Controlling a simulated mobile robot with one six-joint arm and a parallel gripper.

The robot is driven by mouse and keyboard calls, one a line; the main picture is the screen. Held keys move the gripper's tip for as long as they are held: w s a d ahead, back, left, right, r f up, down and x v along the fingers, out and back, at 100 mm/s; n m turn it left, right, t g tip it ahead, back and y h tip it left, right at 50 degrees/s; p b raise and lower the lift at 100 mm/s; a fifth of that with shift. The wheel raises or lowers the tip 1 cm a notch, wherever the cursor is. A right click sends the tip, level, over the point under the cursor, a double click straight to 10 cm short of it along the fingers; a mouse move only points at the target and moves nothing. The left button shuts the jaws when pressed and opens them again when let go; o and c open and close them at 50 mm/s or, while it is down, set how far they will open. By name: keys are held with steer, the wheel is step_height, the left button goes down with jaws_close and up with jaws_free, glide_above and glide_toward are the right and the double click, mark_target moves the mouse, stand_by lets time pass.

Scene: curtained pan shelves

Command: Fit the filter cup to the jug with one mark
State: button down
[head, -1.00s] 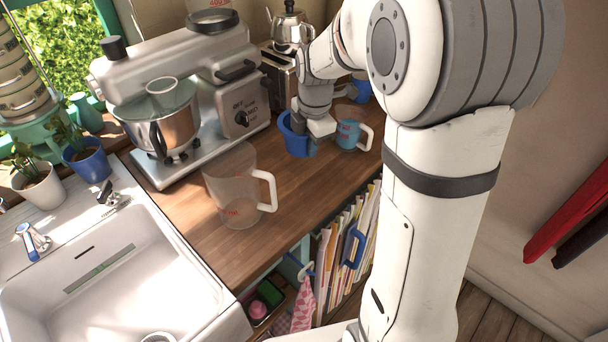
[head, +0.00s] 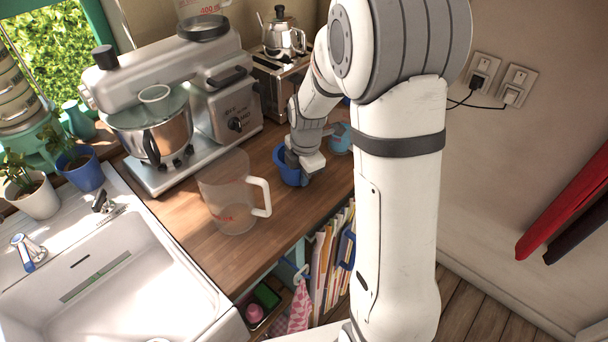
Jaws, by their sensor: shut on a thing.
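A blue cup (head: 285,169), which looks like the filter cup, is in my gripper (head: 307,172). My gripper is shut on its right side and hides part of it. I cannot tell whether the cup touches the counter. A large clear jug (head: 222,188) with a handle on its right stands upright on the counter, left of and nearer than the cup. It has a small red marking low on its side. A smaller jug with blue in it (head: 340,139) stands behind and right of my gripper, partly hidden by my arm. Its marks are not readable.
A silver stand mixer (head: 170,80) stands behind the clear jug, with another marked clear vessel (head: 200,8) above it. A toaster (head: 275,85) carries a kettle (head: 283,35). The sink (head: 120,270) lies front left. Bare wooden counter (head: 265,232) lies right of the clear jug.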

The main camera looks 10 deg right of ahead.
steer(key=shift+f, duration=0.45)
steer(key=shift+f, duration=0.15)
steer(key=c, duration=1.5)
jaws_free()
